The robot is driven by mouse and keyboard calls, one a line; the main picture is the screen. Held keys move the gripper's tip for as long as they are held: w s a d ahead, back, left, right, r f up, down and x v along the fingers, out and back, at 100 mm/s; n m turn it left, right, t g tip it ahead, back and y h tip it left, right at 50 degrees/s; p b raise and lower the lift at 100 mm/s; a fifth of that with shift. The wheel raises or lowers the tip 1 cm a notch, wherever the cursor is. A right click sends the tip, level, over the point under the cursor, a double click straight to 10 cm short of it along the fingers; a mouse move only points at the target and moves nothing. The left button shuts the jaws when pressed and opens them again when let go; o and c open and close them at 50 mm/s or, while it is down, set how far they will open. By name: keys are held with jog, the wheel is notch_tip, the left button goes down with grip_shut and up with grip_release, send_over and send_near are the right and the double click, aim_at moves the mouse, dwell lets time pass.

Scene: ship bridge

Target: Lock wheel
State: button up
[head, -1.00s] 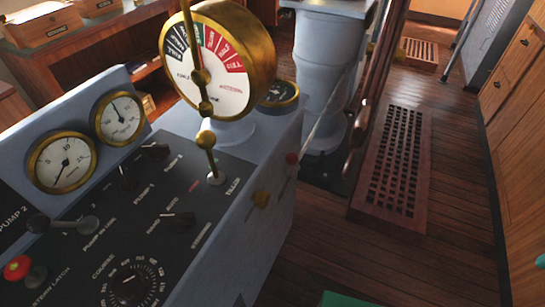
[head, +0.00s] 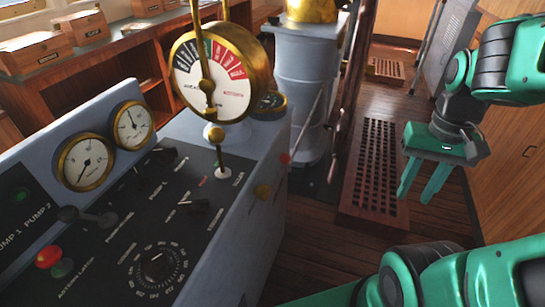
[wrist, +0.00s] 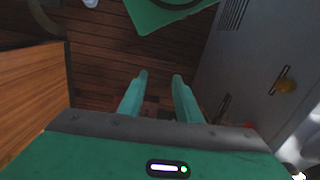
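A dark wooden rim (head: 352,82), seen nearly edge-on beside the grey pedestal (head: 302,85), looks like the wheel; most of it is out of view. I cannot tell which part locks it. A brass knob also shows in the wrist view (wrist: 287,87). My gripper (head: 421,188) is at the right, above the floor and apart from the wheel and console. Its fingers are spread and empty, also in the wrist view (wrist: 160,78).
A wooden floor grating (head: 375,175) lies between the console and my gripper. Wooden cabinets (head: 510,170) stand close at the right.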

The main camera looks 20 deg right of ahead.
jog(key=shift+a, duration=0.1)
jog(key=shift+o, duration=0.6)
jog(key=shift+s+r, duration=0.15)
jog(key=n+t+y, duration=0.3)
jog(key=n+t, duration=0.1)
jog(key=n, duration=0.7)
send_near(287, 155)
jog(key=x, duration=0.9)
jog(key=shift+c, duration=0.2)
